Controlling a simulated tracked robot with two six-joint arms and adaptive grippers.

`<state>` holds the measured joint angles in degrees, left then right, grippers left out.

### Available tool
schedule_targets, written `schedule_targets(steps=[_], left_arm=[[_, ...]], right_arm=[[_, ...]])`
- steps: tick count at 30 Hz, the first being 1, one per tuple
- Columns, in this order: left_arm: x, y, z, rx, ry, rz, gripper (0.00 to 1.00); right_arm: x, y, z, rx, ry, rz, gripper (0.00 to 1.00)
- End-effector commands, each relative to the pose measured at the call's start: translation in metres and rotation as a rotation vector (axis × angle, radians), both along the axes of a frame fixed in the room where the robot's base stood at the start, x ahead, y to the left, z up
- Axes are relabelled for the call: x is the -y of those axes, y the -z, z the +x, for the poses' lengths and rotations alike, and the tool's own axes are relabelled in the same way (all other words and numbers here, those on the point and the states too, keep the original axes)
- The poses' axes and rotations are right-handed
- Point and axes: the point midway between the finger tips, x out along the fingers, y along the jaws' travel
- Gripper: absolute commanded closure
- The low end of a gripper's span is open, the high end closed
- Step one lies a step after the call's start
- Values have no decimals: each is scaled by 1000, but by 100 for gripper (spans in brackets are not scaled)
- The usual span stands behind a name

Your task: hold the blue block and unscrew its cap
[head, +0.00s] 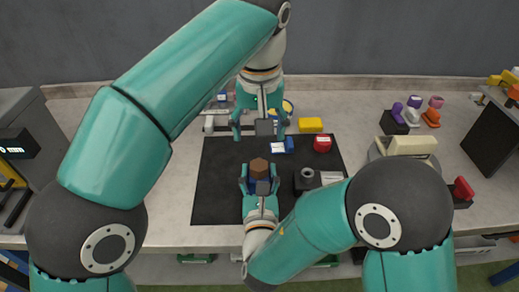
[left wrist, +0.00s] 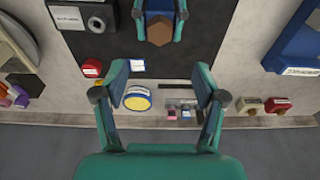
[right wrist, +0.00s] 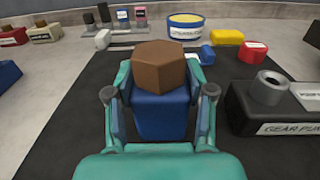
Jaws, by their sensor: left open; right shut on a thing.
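The blue block (right wrist: 160,116) stands on the dark mat (head: 218,165) with a brown hexagonal cap (right wrist: 160,66) on its top. My right gripper (head: 260,182) is shut on the block, one finger on each side, below the cap. In the left wrist view the cap (left wrist: 160,31) shows from above between the right gripper's fingers. My left gripper (head: 261,128) is open and empty, beyond the block toward the back of the mat. Its fingers also show spread in the left wrist view (left wrist: 162,93), with nothing between them. Most of the block's sides are hidden by the right gripper.
Behind the block are a small blue piece (right wrist: 207,54), a yellow block (head: 311,125), a red round piece (head: 323,144) and a yellow-topped blue tub (right wrist: 185,27). A black gear fixture (right wrist: 276,110) stands to the right. The mat left of the block is clear.

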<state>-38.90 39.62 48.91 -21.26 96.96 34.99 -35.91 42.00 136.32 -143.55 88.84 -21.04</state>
Motion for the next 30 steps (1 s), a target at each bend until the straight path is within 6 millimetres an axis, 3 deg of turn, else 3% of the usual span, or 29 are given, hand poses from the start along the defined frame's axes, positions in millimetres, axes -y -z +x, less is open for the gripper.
schedule_targets(steps=[18, 30], left_arm=[[0, 97, 14, -3, -2, -2, 29], [0, 108, 16, -1, -1, -4, 29]], right_arm=[[0, 0, 0, 1, 0, 1, 100], [0, 0, 0, 1, 0, 1, 100]])
